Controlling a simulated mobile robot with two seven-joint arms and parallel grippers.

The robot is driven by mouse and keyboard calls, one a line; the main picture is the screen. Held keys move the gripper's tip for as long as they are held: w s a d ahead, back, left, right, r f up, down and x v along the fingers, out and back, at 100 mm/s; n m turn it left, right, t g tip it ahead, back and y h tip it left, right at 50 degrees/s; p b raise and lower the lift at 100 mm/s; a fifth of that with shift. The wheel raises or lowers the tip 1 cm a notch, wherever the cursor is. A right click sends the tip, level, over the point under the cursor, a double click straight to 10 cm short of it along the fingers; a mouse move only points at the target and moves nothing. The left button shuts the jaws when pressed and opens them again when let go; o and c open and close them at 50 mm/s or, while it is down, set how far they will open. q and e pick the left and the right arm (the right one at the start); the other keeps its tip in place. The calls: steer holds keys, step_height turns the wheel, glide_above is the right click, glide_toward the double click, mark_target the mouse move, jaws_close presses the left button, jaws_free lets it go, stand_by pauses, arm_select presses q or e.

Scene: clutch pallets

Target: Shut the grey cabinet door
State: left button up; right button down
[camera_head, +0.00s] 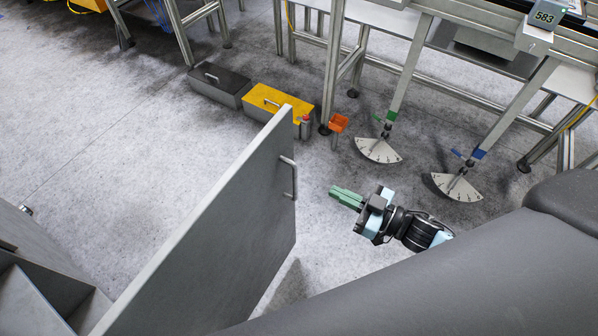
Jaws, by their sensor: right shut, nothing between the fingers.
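My left gripper is not in view.
A black-lidded box (219,84) and a yellow-lidded box (278,101) sit on the floor beyond the door. Metal-framed tables (420,45) stand at the back, with dial plates (379,150) near their legs. Floor between door and gripper is clear.

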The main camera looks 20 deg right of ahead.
mark_target(288, 169)
steer(key=x, duration=1.1)
steer(key=shift+w, duration=0.15)
steer(key=shift+w+a, duration=0.1)
